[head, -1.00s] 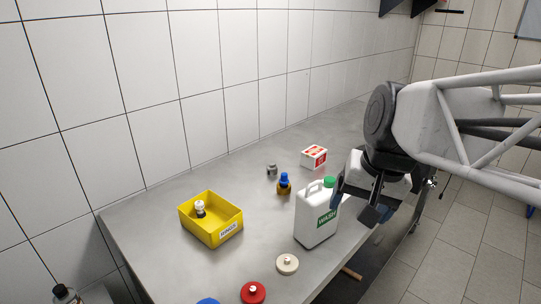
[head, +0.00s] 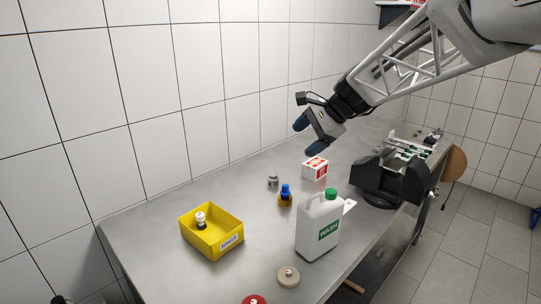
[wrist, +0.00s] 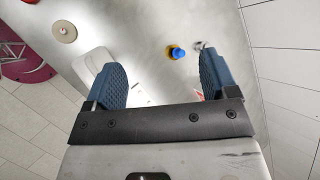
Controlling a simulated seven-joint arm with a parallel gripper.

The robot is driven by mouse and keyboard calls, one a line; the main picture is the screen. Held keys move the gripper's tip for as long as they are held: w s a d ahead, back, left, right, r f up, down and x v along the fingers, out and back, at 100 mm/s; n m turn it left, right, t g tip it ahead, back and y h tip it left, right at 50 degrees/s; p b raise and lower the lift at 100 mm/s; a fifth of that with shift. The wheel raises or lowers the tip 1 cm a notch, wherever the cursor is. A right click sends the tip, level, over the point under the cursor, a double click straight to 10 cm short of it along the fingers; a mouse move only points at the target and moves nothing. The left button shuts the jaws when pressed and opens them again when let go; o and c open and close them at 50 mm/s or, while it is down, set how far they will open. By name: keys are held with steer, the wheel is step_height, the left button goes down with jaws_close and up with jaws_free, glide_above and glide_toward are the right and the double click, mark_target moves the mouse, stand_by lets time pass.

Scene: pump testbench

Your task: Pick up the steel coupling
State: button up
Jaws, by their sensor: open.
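The steel coupling (head: 273,181) is a small grey metal piece. It stands on the bench behind and to the left of the blue-capped bottle (head: 285,195). In the wrist view, a small grey piece that looks like the coupling (wrist: 199,46) shows beside the blue cap, near the right finger. My gripper (head: 308,137) is open and empty, above the bench and up to the right of the coupling, well apart from it. In the wrist view its two blue fingers (wrist: 160,78) are spread wide with nothing between them.
A red-and-white box (head: 315,168) stands below my gripper. A white wash jug (head: 317,228) stands in front, a yellow bin (head: 212,232) at left, a dark vise (head: 392,177) at right. The tiled wall (head: 150,120) runs behind. Bench around the coupling's left is clear.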

steer(key=w+a+f+m+t+y, duration=0.1)
steer(key=w+f+m+t+y, duration=0.3)
steer(key=w, duration=1)
steer(key=w+f+m+g+y, duration=0.15)
steer(key=w+m, duration=0.45)
steer(key=w, duration=0.8)
glide_toward(277, 178)
steer(key=a, duration=0.1)
steer(key=a+f, duration=0.1)
steer(key=a, duration=0.1)
steer(key=shift+w+a+h, duration=0.15)
steer(key=shift+h, duration=0.2)
steer(key=shift+t, duration=0.25)
steer(key=shift+x, duration=1.25)
steer(key=shift+a, duration=0.1)
steer(key=shift+x, duration=2.55)
steer(key=shift+w+r, duration=0.1)
steer(key=shift+w, duration=0.05)
